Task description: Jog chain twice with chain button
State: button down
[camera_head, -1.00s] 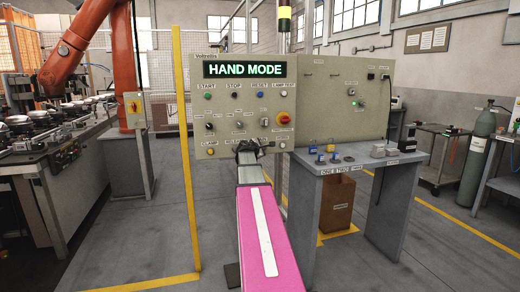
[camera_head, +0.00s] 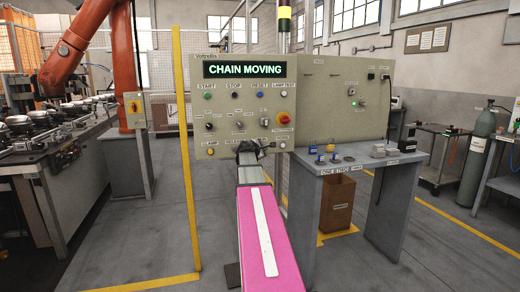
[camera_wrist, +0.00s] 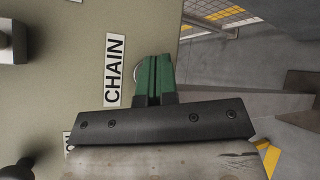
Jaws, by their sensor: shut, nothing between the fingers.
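The control panel (camera_head: 225,120) stands ahead, and its display (camera_head: 244,70) reads CHAIN MOVING. My gripper (camera_head: 252,146) is at the panel's lower edge, at the end of my pink arm. In the wrist view its green fingers (camera_wrist: 154,70) are shut with nothing between them. They are over the chain button (camera_wrist: 137,74), just right of the CHAIN label (camera_wrist: 115,70). Only a thin pale rim of the button shows; the fingers hide the rest. The wrist view does not clearly show contact. In the head view my gripper hides the button.
A red emergency stop (camera_head: 283,118) and several other knobs and buttons sit above my gripper. A grey table (camera_head: 345,166) with small parts stands right. The pallet line (camera_head: 50,165) and an orange robot (camera_head: 122,60) are at left. A yellow post (camera_head: 186,160) stands left of the panel.

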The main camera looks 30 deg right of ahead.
jog(key=shift+s, duration=0.2)
jog(key=s, duration=0.2)
jog(key=s+a, duration=0.1)
jog(key=s, duration=0.2)
jog(key=shift+s+a, duration=0.25)
jog(key=shift+s, duration=0.15)
dwell(1.0)
jog(key=s+a+f+m+g+y, duration=0.2)
jog(key=s+a+f+m+y, duration=0.2)
jog(key=a+f, duration=0.8)
jog(key=s+a+f+m+g+y, duration=0.2)
jog(key=s+a+f+m+y, duration=0.15)
jog(key=a+f, duration=0.85)
jog(key=s+a+f+m+g+y, duration=0.2)
jog(key=s+a+f, duration=0.4)
jog(key=a, duration=0.4)
jog(key=s+a+f+m+g+y, duration=0.2)
jog(key=s+a+f, duration=0.3)
jog(key=s+a, duration=0.3)
jog(key=shift+a+f+m+y, duration=0.4)
jog(key=shift+a+m+y, duration=0.25)
jog(key=shift+a+y, duration=0.15)
dwell(0.9)
